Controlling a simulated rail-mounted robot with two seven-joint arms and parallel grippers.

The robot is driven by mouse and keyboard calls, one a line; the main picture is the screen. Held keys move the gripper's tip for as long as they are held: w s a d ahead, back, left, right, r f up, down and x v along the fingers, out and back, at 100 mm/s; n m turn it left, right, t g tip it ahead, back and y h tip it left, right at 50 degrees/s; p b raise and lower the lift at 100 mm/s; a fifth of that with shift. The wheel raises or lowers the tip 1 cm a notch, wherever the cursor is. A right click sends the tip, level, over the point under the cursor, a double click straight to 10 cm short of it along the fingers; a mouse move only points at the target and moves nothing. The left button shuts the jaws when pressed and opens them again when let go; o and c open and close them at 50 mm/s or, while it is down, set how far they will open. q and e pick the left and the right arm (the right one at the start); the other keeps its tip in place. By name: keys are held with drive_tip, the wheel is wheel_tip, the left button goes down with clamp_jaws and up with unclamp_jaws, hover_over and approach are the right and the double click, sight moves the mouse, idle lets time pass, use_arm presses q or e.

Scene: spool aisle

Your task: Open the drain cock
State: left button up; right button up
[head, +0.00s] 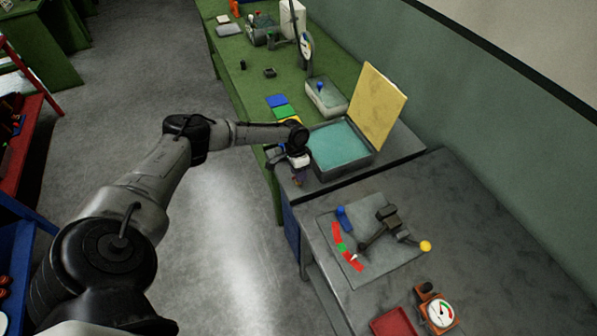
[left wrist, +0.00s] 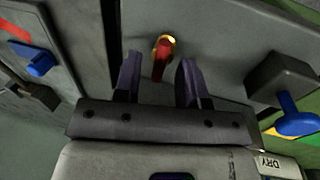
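The drain cock appears to be the red lever (left wrist: 162,57) on a round brass-coloured fitting, set in a grey face in the left wrist view. My left gripper (left wrist: 160,62) is open, with its two purple fingers apart on either side of the lever. I see a gap on both sides, and cannot tell how deep the lever sits between the fingers. In the head view my left gripper (head: 298,178) points down at the front edge of the grey bench, beside the open box. The cock is hidden there. My right gripper is not in view.
The open box (head: 345,168) with teal contents and a raised yellow lid (head: 377,105) stands beside the gripper. A blue-handled grey block (left wrist: 282,78) is at right in the left wrist view. A lever plate (head: 385,265) and a gauge (head: 440,313) lie nearer. The aisle floor is clear.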

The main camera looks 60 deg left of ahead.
use_arm(q)
drive_tip(key=shift+c, duration=0.3)
clamp_jaws()
drive_tip(key=shift+r+n+p, duration=0.15)
drive_tip(key=shift+n+p, duration=0.25)
drive_tip(key=shift+p, duration=0.4)
drive_tip(key=n+p, duration=0.3)
drive_tip(key=p, duration=0.1)
drive_tip(key=n+t+p, duration=0.1)
drive_tip(key=n+p, duration=0.3)
drive_tip(key=n+t+y+p, duration=0.1)
drive_tip(key=n+p, duration=0.3)
drive_tip(key=shift+s+d+r+p, duration=0.1)
drive_tip(key=shift+s+p, duration=0.15)
drive_tip(key=shift+p, duration=0.15)
drive_tip(key=n+p, duration=0.2)
drive_tip(key=n, duration=0.1)
drive_tip(key=shift+n+p, duration=0.3)
drive_tip(key=shift+p, duration=0.05)
drive_tip(key=shift+f+n+y+p, duration=0.2)
drive_tip(key=shift+n+y+p, duration=0.3)
drive_tip(key=shift+n+p, duration=0.5)
drive_tip(key=shift+n, duration=0.3)
